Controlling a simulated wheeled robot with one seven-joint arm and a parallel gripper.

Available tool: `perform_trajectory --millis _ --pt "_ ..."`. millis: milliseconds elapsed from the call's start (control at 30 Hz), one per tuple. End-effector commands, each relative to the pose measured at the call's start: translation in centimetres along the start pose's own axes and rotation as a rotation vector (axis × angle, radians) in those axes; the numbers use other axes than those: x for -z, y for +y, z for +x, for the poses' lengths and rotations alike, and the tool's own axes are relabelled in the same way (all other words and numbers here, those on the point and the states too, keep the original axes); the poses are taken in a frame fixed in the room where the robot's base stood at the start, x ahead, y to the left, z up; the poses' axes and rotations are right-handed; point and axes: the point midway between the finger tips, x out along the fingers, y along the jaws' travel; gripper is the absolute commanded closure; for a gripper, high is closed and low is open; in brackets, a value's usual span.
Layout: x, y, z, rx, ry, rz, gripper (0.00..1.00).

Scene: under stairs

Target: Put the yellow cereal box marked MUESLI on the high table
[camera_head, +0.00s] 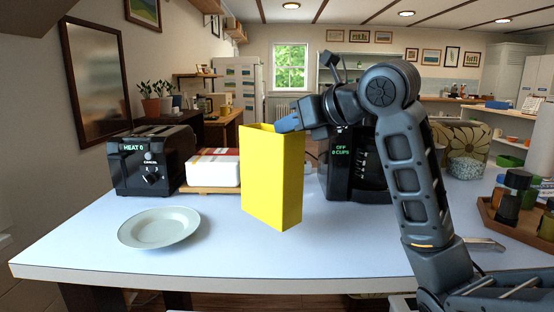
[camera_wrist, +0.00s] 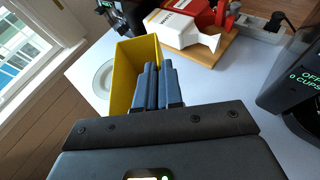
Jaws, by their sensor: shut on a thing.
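The yellow box (camera_head: 272,180) is upright over the middle of the white table (camera_head: 330,264). No MUESLI lettering shows on the sides I see. My gripper (camera_head: 288,124) is at its top right edge, coming in from the right. In the wrist view the box (camera_wrist: 124,72) looks open at the top, and my gripper (camera_wrist: 158,72) has its two fingers close together, shut on the box's near wall. I cannot tell whether the bottom of the box touches the table.
A pale plate (camera_head: 159,228) lies at the table's front left. A black toaster (camera_head: 152,161) and a white carton on a board (camera_head: 213,169) stand behind it. A black coffee maker (camera_head: 352,172) is right of the box. A wooden tray (camera_head: 510,225) with bottles sits at far right. The table's front middle is clear.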

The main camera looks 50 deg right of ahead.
Motion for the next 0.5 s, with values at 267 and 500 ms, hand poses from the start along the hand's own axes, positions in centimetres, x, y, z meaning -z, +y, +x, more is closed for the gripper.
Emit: perform_trajectory --millis 267,500 --pt "0.6 0.7 2.7 0.001 -0.001 0.0 1.0" --pt "3.4 0.5 3.9 0.0 0.0 0.002 1.0"
